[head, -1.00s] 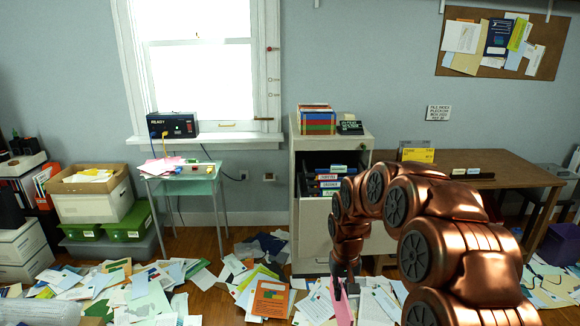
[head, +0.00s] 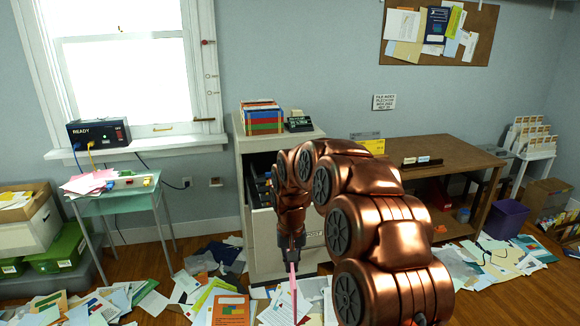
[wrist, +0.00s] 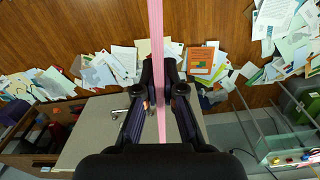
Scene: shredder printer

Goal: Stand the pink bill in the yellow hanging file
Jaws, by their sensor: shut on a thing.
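My gripper (head: 291,244) is shut on the pink bill (head: 293,284), which hangs down from it almost edge-on, in front of the filing cabinet (head: 257,224). In the wrist view the bill (wrist: 156,28) shows as a thin pink strip between the fingers of my gripper (wrist: 165,72). The cabinet's open top drawer (head: 261,166) is mostly hidden behind my arm; only a few dark and blue file edges show. I cannot make out a yellow hanging file in it.
Papers (head: 225,308) litter the wooden floor below. A green side table (head: 115,200) with a pink stack stands left, and a wooden desk (head: 440,160) stands right with a yellow box (head: 374,147) on it. Colored books (head: 262,118) sit on the cabinet top.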

